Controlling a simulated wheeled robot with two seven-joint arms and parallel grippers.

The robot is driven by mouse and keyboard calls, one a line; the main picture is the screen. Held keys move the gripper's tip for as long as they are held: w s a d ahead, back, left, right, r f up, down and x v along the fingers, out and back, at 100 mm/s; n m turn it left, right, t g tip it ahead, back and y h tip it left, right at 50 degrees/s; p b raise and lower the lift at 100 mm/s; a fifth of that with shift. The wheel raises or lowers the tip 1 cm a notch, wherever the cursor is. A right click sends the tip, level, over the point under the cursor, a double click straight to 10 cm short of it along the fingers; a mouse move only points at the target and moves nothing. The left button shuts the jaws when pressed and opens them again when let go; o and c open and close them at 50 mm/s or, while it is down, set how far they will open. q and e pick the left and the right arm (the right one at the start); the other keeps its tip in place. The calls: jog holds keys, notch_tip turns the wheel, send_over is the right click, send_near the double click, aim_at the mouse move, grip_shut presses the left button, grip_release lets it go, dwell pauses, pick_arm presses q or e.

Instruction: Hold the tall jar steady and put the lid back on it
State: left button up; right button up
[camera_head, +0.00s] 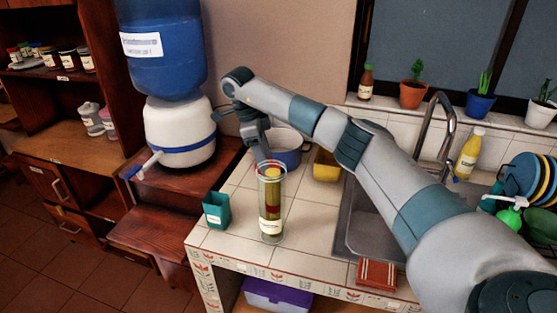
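The tall jar (270,214) stands upright on the white tiled counter. It is clear, with a pale label and greenish, yellow and red contents. My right arm comes in from the right and reaches across the counter. Its gripper (263,156) points down just above or behind the jar's top. The fingers are small and partly hidden, so I cannot tell whether they are open or touch the jar. A thin pale and reddish ring shows at the jar's top; I cannot tell whether it is the lid or the rim. My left gripper is not in view.
A green cup (216,210) stands left of the jar. A blue and white pot (287,150) and a yellow container (326,166) are behind it. The sink (371,238) and a red block (376,274) are to the right. The counter's front edge is close to the jar.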

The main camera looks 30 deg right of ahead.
jog(key=shift+w+a+f+n, duration=0.3)
jog(key=shift+w+a+n, duration=0.25)
jog(key=shift+n, duration=0.35)
jog(key=shift+w+a+r+n+t, duration=0.15)
jog(key=shift+w+n+t, duration=0.1)
jog(key=shift+n, duration=0.35)
jog(key=shift+w+a+n+t, duration=0.1)
jog(key=shift+n+t, duration=0.15)
jog(key=shift+n, duration=0.35)
jog(key=s+a+r+n+t, duration=0.35)
jog(key=a+r+n, duration=0.55)
jog(key=a+n, duration=0.3)
jog(key=s+a+f+n+y, duration=0.1)
jog(key=s+n, duration=0.3)
jog(key=s, duration=0.5)
jog(key=s+a+f+n+y, duration=0.1)
jog(key=s+f+n, duration=0.3)
jog(key=s, duration=0.6)
jog(key=shift+a+f+y, duration=0.3)
jog(key=shift+a, duration=0.6)
